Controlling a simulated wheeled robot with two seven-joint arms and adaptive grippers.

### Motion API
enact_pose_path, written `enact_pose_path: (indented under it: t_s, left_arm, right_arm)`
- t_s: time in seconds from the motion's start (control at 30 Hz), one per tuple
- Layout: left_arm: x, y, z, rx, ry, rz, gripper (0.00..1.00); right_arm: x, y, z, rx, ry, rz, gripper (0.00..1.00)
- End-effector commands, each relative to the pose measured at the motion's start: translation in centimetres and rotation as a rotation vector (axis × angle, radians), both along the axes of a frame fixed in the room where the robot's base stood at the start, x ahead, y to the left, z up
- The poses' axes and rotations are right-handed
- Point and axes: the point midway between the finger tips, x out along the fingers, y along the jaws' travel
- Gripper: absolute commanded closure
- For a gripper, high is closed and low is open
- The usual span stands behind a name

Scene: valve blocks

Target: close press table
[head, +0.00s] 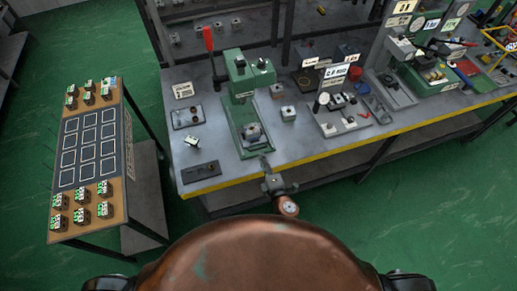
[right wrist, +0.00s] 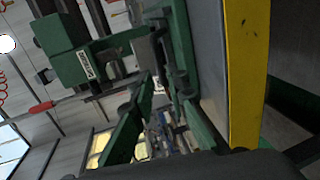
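The green press (head: 240,75) stands on the grey workbench, with a red-handled lever (head: 209,39) at its upper left. Its green base plate (head: 258,150) reaches toward the bench's front edge, and a grey metal fixture (head: 252,132) sits on it. The press also shows turned sideways in the right wrist view (right wrist: 78,55). My right gripper (head: 265,162) is at the front end of the base plate; contact cannot be made out. In the wrist view its two fingers (right wrist: 163,88) stand apart with nothing clearly held. My left gripper is out of view.
The workbench's yellow front edge (head: 350,139) runs close by the right gripper, also in the wrist view (right wrist: 246,75). Small blocks (head: 288,113) and a gauge station (head: 335,110) stand right of the press. A side table (head: 117,205) with several blocks stands left.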

Motion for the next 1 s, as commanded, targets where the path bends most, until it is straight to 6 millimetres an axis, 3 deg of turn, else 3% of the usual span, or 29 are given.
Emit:
enact_pose_path:
  t_s: [0.4,0.8,1.0]
  left_arm:
    - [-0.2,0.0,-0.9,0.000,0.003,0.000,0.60]
    - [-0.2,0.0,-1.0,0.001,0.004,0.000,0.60]
    - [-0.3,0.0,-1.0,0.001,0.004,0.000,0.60]
  right_arm:
    - [5.6,1.7,-1.3,0.004,0.001,-0.005,0.85]
    - [6.4,1.9,-1.3,0.005,0.002,-0.005,0.85]
    - [6.4,1.9,-1.3,0.005,0.002,-0.005,0.99]
